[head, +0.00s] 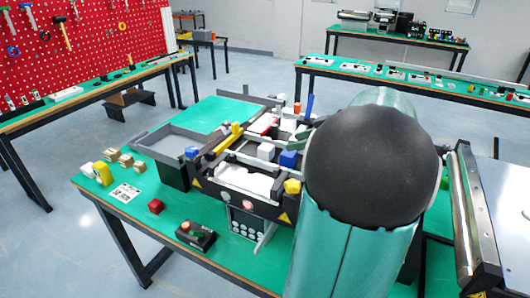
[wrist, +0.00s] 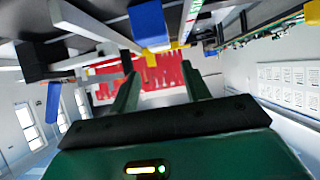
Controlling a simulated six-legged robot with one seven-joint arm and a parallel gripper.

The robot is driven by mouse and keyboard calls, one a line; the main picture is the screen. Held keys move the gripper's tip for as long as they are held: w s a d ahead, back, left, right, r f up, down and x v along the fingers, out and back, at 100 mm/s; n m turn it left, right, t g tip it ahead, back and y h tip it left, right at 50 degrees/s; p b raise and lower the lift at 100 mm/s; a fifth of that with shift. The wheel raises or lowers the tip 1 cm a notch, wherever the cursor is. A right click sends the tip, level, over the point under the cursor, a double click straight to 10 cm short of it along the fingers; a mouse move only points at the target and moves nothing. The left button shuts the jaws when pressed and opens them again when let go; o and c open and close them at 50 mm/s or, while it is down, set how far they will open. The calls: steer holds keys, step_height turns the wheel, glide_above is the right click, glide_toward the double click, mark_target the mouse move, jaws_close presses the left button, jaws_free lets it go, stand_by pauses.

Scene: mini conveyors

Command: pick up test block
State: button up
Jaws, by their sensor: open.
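I cannot tell which piece is the test block. In the head view a red cube (head: 155,206) lies on the green table (head: 205,267), left of the conveyor unit (head: 262,206). A blue block (head: 289,158) and a white block (head: 266,151) sit on the unit. In the wrist view a blue block (wrist: 149,24) shows beyond and above my fingers. My gripper (wrist: 160,88) is open, with nothing visible between its two green fingers. In the head view my own arm covers the right part of the unit, and my gripper is hidden.
Small tan boxes (head: 126,160), a yellow piece (head: 103,174), a printed card (head: 125,193) and a black control box (head: 195,235) lie on the table's left side. A grey tray (head: 178,143) stands beside the unit. A roller conveyor (head: 467,215) stands at right.

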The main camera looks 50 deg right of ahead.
mark_target(268, 147)
steer(key=x, duration=1)
steer(key=shift+w+f, duration=0.1)
steer(key=shift+w, duration=0.1)
steer(key=shift+s, duration=0.15)
steer(key=c, duration=0.6)
steer(key=shift+c, duration=0.8)
steer(key=shift+r, duration=0.6)
step_height(268, 147, up, 2)
steer(key=shift+a+r, duration=0.1)
steer(key=shift+r, duration=0.15)
steer(key=s+a+r, duration=0.4)
steer(key=a+r, duration=0.5)
steer(key=a, duration=0.4)
steer(key=shift+r, duration=0.2)
